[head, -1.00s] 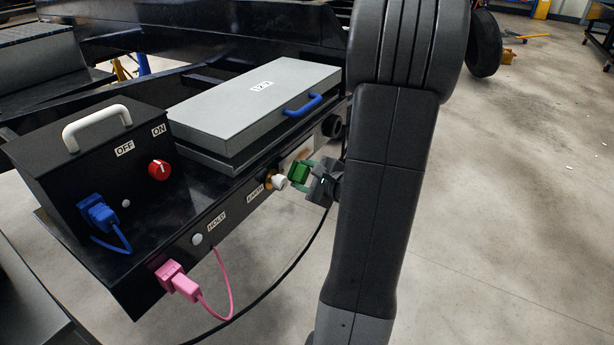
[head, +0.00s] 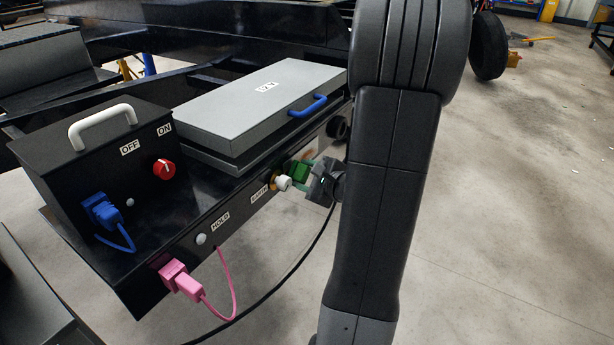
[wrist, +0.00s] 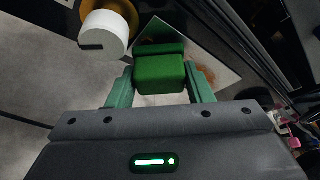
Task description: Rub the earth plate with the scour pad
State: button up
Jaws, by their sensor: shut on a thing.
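My gripper (head: 312,180) is shut on the green scour pad (head: 300,171) at the front face of the black trailer frame. The earth plate (head: 314,148) is a pale square on that face, partly hidden behind the pad. In the wrist view the pad (wrist: 160,75) sits between both fingers of my gripper (wrist: 160,88). The plate (wrist: 222,48) lies just beyond it, tilted in the picture, with an orange-brown stain showing to the right of the pad. I cannot tell whether the pad touches the plate.
A white knob (head: 283,183) on a brass ring stands out left of the pad, close to it. A grey box with a blue handle (head: 307,106) sits above. A black cable (head: 290,270) hangs below. Pink (head: 185,284) and blue (head: 103,211) plugs are farther left.

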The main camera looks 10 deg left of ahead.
aim_at(318, 147)
jog(key=shift+w+a, duration=0.1)
jog(key=shift+a, duration=0.3)
jog(key=shift+w+d, duration=0.35)
jog(key=shift+w, duration=0.45)
jog(key=shift+w+d, duration=0.35)
jog(key=shift+w, duration=0.45)
jog(key=shift+w+d+r, duration=0.1)
jog(key=shift+w+d, duration=0.3)
jog(key=shift+w, duration=0.8)
jog(key=shift+w+d+f, duration=0.1)
jog(key=shift+w+d, duration=0.3)
jog(key=shift+w, duration=0.85)
jog(key=shift+w+d+r, duration=0.1)
jog(key=shift+w+d, duration=0.3)
jog(key=shift+w, duration=0.8)
jog(key=shift+w+d, duration=0.25)
jog(key=shift+w, duration=0.4)
jog(key=shift+w+d, duration=0.2)
jog(key=shift+w, duration=0.4)
jog(key=shift+s, duration=0.1)
jog(key=shift+s+a+b, duration=0.8)
jog(key=shift+s, duration=1.35)
jog(key=shift+s+a+b, duration=0.75)
jog(key=shift+s+b, duration=0.1)
jog(key=shift+s, duration=1.25)
jog(key=shift+s+a+b, duration=0.8)
jog(key=shift+s, duration=1.35)
jog(key=shift+r, duration=0.1)
